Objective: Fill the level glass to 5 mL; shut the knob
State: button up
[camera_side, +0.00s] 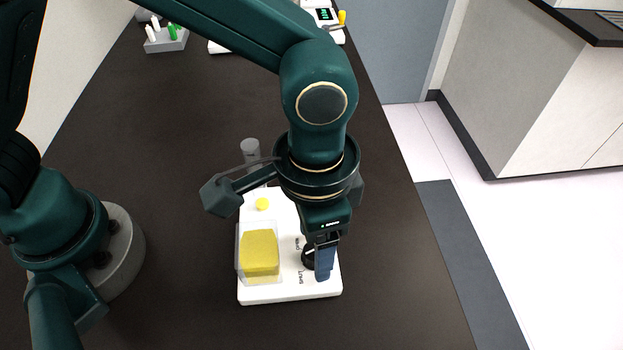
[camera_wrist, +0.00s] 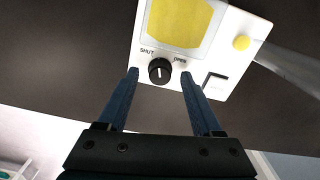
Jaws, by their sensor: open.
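The white cell processor unit (camera_side: 285,292) sits on the dark table, with a clear box of yellow liquid (camera_side: 259,254) on its left. Its black knob (camera_wrist: 160,71) lies between the SHUT and OPEN labels; its white mark is small and its exact setting is hard to read. In the side view the knob (camera_side: 307,257) is partly covered by my gripper (camera_side: 325,264). My gripper (camera_wrist: 159,70) is open, with one blue finger on each side of the knob in the wrist view; contact is not visible. A translucent tube (camera_wrist: 292,68), perhaps the level glass, rises beyond the yellow dot (camera_wrist: 242,42); no level is readable.
A grey rack (camera_side: 166,45) and a white device with a display (camera_side: 335,35) are far back. The table right of the unit is clear up to its edge.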

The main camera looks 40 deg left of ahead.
jog(key=shift+r, duration=2.3)
jog(key=shift+w+a+r, duration=0.1)
jog(key=shift+w, duration=0.1)
jog(key=w+a+r+n+t+h, duration=0.1)
jog(key=a+r+n+t, duration=0.1)
jog(key=a+r, duration=0.35)
jog(key=w+a+r+n+t, duration=0.1)
jog(key=w+a+r+n, duration=0.2)
jog(key=a, duration=0.4)
jog(key=s+a+f+n+t+y, duration=0.1)
jog(key=s+a+f+n+t, duration=0.1)
jog(key=s+a, duration=0.6)
jog(key=shift+a+t, duration=0.15)
jog(key=shift+t, duration=0.15)
